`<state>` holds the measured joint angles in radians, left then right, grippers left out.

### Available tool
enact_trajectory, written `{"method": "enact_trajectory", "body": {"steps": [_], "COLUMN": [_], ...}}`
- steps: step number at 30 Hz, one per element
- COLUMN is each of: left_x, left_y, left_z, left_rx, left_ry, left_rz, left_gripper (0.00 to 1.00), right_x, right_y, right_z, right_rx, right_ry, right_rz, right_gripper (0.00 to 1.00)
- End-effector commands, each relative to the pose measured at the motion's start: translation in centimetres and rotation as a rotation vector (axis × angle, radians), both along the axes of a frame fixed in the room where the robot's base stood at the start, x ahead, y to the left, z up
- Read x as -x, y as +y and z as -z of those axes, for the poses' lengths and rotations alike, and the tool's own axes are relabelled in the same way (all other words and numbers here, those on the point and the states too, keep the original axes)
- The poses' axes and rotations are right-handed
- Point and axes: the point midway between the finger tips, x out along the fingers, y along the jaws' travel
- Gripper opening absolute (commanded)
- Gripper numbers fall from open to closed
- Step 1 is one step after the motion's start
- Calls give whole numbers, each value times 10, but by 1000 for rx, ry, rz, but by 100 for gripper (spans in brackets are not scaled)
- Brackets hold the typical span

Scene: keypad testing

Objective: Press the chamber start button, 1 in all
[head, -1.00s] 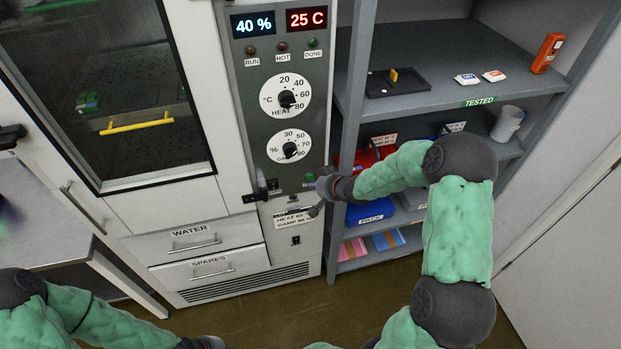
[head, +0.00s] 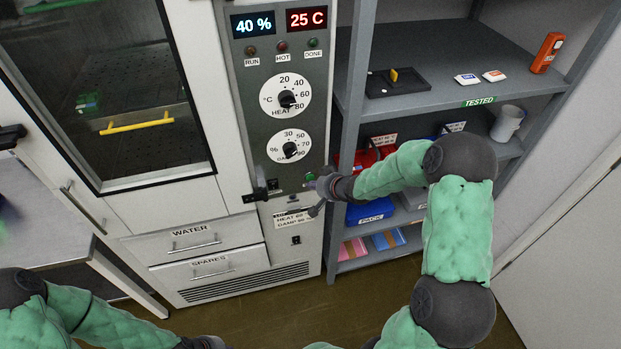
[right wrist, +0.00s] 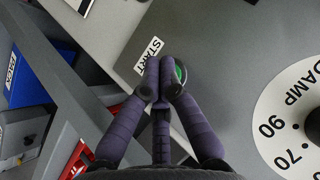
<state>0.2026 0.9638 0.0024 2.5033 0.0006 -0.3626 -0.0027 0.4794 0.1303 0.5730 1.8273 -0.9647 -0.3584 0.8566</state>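The chamber start button (head: 309,177) is a small green button low on the grey control panel, under the dials. In the right wrist view the green button (right wrist: 181,72) shows beside and partly behind my fingertips, next to a white START label (right wrist: 149,52). My right gripper (head: 318,184) reaches the panel from the right.
The panel has a humidity dial (head: 290,147), a heat dial (head: 286,97) and a dark latch handle (head: 262,190) left of the button. Readouts show 40 % and 25 C. A grey shelf (head: 440,83) with several items stands close on the right.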

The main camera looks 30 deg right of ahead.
Motion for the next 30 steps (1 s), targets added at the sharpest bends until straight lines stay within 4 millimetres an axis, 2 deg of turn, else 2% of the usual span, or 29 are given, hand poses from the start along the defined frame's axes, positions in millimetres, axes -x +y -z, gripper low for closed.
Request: {"method": "enact_trajectory", "body": {"steps": [8,30], "left_x": [0,0], "left_y": [0,0], "left_z": [-9,-12], "left_rx": [0,0], "left_ry": [0,0], "left_rz": [0,0], "left_gripper": [0,0], "right_x": [-7,-11], "right_y": [-2,-3], "right_z": [-1,-1], "right_rx": [0,0], "right_ry": [1,0], "right_rz": [0,0], "right_gripper": [0,0]}}
